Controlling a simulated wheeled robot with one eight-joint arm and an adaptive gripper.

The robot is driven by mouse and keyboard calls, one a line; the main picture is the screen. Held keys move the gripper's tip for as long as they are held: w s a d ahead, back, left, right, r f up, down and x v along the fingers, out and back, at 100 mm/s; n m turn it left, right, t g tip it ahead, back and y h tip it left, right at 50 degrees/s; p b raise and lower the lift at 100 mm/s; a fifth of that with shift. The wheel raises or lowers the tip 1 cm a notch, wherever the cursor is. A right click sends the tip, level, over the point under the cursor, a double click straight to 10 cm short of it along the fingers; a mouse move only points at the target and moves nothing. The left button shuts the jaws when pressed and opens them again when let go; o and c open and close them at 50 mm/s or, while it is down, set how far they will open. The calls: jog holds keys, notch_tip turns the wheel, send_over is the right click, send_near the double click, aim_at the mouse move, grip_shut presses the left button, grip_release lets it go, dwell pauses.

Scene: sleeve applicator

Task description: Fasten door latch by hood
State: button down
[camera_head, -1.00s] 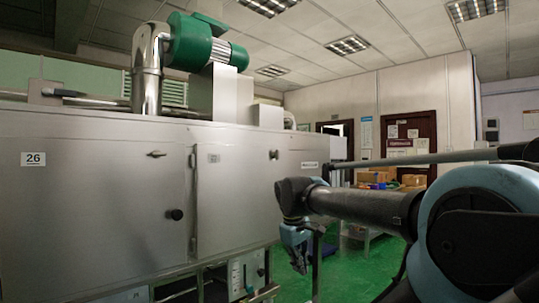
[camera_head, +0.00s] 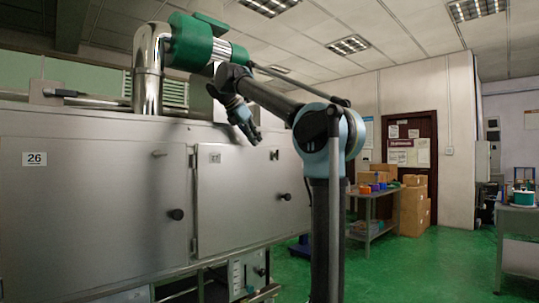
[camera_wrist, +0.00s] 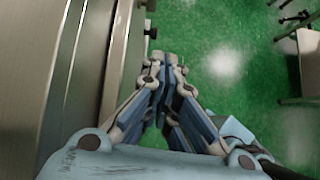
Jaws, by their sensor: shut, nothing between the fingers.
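A long steel machine cabinet (camera_head: 90,185) fills the left half of the head view. Its left door has a small lever latch (camera_head: 158,153) and a round dark knob (camera_head: 176,214). Its right door (camera_head: 235,205) has a small dark latch (camera_head: 274,155) near its upper right and a dark knob (camera_head: 286,197) below. Which latch is meant by the hood, I cannot tell. My gripper (camera_head: 257,140) is shut and empty, pointing down and right, just above and left of the right latch in the picture. In the wrist view my fingers (camera_wrist: 163,62) are together over green floor.
A green motor (camera_head: 190,42) and steel duct (camera_head: 150,75) stand on top of the cabinet, close behind my arm. The cabinet's edge (camera_wrist: 118,60) runs along the left of the wrist view. Green floor (camera_head: 400,270) is open at right, before a cluttered table (camera_head: 372,190).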

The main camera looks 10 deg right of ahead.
aim_at(270, 150)
jog(key=shift+w+a+r+n, duration=0.3)
jog(key=shift+w+a+r, duration=0.1)
jog(key=shift+r, duration=0.2)
jog(key=shift+w+a+r+n, duration=0.3)
jog(key=shift+a+r, duration=0.1)
jog(key=shift+r, duration=0.15)
jog(key=shift+d+f, duration=0.1)
jog(key=x, duration=0.9)
jog(key=shift+d, duration=0.1)
jog(key=w+d, duration=0.2)
jog(key=shift+d+f, duration=0.2)
jog(key=shift+d, duration=0.1)
jog(key=shift+w+d, duration=0.4)
jog(key=shift+d, duration=0.15)
jog(key=shift+a, duration=0.2)
jog(key=shift+r, duration=0.1)
